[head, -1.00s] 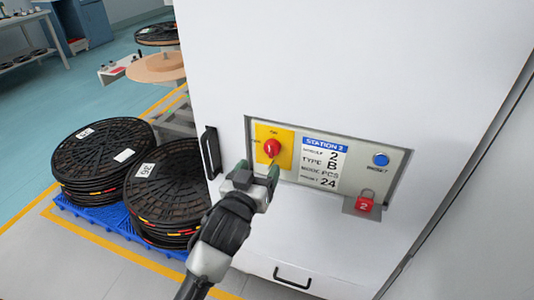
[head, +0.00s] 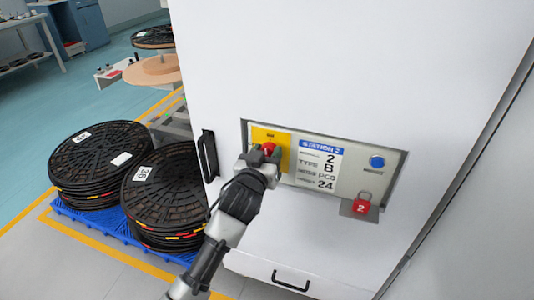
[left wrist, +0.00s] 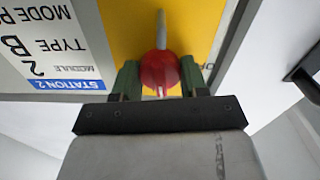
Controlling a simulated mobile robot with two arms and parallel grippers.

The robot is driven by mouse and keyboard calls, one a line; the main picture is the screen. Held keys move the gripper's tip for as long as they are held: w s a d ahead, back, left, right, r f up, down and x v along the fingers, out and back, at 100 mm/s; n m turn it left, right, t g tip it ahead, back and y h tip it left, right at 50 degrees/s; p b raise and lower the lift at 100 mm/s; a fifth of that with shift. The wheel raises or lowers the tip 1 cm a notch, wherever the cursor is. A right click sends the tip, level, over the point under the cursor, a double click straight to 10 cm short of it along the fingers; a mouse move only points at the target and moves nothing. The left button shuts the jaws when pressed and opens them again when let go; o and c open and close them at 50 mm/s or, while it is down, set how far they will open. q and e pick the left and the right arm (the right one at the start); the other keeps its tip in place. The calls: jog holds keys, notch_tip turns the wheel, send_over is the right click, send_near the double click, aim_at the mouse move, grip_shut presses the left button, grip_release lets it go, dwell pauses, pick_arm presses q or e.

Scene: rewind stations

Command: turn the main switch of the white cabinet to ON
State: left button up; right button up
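The white cabinet (head: 330,60) stands in front of me with a recessed panel on its face. Its main switch is a red knob (head: 269,149) on a yellow plate (head: 258,133), partly covered by my left gripper (head: 262,158). In the left wrist view, the red knob (left wrist: 160,72) sits between the two green fingers, which appear to touch it on both sides. A grey bar (left wrist: 161,38) sticks out from the knob, upward in that upside-down view. Part of an "OF" label shows beside it; the ON lettering is unreadable now. My right gripper is not in view.
The panel also has a Station 2 label (head: 318,165), a blue button (head: 377,162) and a red padlock (head: 361,207). A black handle (head: 209,155) is at the left edge. Black reels (head: 165,185) stand on a blue pallet (head: 105,222) to the left.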

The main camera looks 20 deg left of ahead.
pick_arm(q)
jog(key=c, duration=0.4)
jog(key=shift+r+m+p, duration=0.15)
jog(key=shift+m+p, duration=0.35)
jog(key=shift+p, duration=0.05)
jog(key=shift+m, duration=0.3)
jog(key=shift+f, duration=0.2)
jog(key=o, duration=0.9)
jog(key=shift+o, duration=0.2)
jog(key=s, duration=1)
jog(key=shift+s+a, duration=0.2)
jog(key=shift+s, duration=0.2)
